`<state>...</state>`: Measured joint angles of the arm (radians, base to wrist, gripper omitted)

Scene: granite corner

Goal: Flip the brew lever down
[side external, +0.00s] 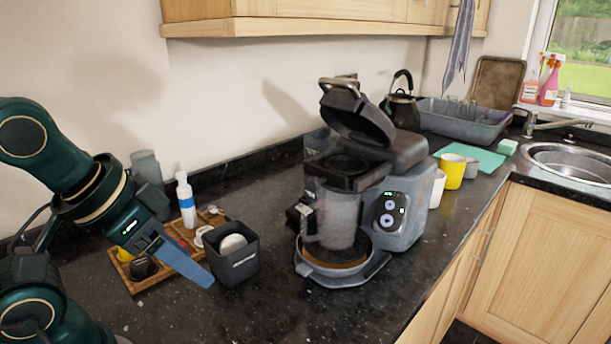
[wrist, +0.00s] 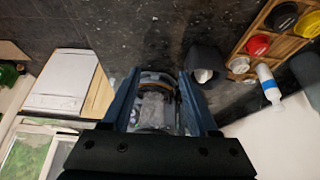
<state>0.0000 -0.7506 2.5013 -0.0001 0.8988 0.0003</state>
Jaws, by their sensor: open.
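The grey coffee machine (side external: 405,205) stands on the dark counter, its black lid (side external: 358,118) tilted up. A metal bar handle (side external: 340,84) rises at the lid's top. I cannot tell for certain which part is the brew lever. A clear jug (side external: 336,215) sits in the machine's front. My gripper (side external: 205,278) is left of the machine, apart from it, with its blue fingers pointing down and right. In the wrist view my gripper (wrist: 159,84) is open and empty, with the coffee machine (wrist: 155,105) showing between and beyond the fingers.
A black square container (side external: 234,262) stands close beside my fingers. Yellow mug (side external: 452,171), dish rack (side external: 465,120) and sink (side external: 580,163) are to the right. The front counter is clear.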

